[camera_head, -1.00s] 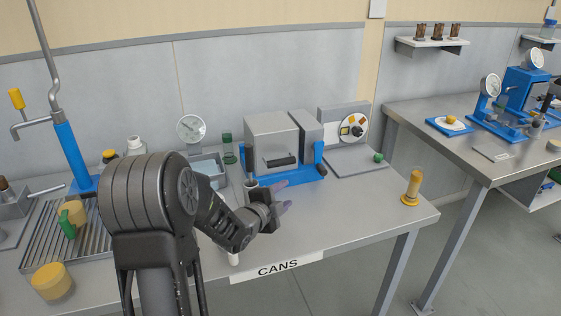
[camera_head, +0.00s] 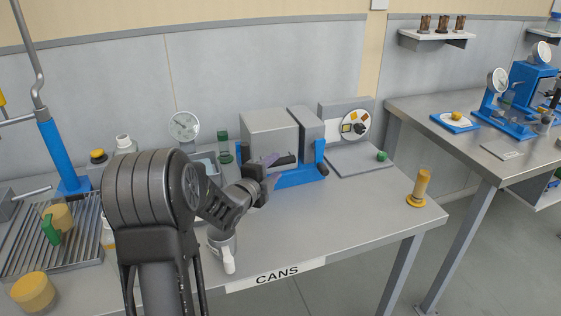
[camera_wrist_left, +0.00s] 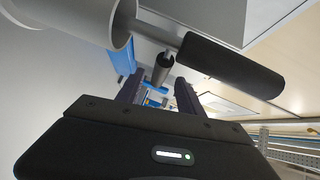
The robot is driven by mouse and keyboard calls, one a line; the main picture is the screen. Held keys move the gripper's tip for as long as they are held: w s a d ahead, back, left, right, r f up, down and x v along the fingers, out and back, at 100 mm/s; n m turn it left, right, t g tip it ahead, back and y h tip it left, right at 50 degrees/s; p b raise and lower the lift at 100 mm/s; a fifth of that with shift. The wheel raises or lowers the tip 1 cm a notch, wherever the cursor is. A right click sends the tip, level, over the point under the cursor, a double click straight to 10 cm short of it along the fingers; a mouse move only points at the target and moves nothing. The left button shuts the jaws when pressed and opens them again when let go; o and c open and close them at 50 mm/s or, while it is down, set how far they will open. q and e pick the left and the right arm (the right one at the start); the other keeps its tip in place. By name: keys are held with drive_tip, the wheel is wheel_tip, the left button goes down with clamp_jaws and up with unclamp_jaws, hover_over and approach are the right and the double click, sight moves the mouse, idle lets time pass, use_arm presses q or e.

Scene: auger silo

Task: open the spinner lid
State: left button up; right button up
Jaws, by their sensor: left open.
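The spinner appears to be the grey box machine (camera_head: 270,128) on a blue base at the back middle of the bench. Its lid looks closed. A black bar handle (camera_head: 287,160) sticks out from its front, partly hidden by my gripper; it looms large in the left wrist view (camera_wrist_left: 228,68). My left gripper (camera_head: 272,162) is open and empty, with its purple fingers just in front of the machine beside the handle. In the left wrist view the fingers (camera_wrist_left: 158,90) show below the handle, not closed around it. My right gripper is out of view.
A yellow cylinder (camera_head: 421,188) stands at the right. The bench front between is clear.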

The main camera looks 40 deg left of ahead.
sight(278, 164)
use_arm(q)
drive_tip(key=shift+x, duration=2.35)
drive_tip(key=shift+c, duration=0.2)
clamp_jaws()
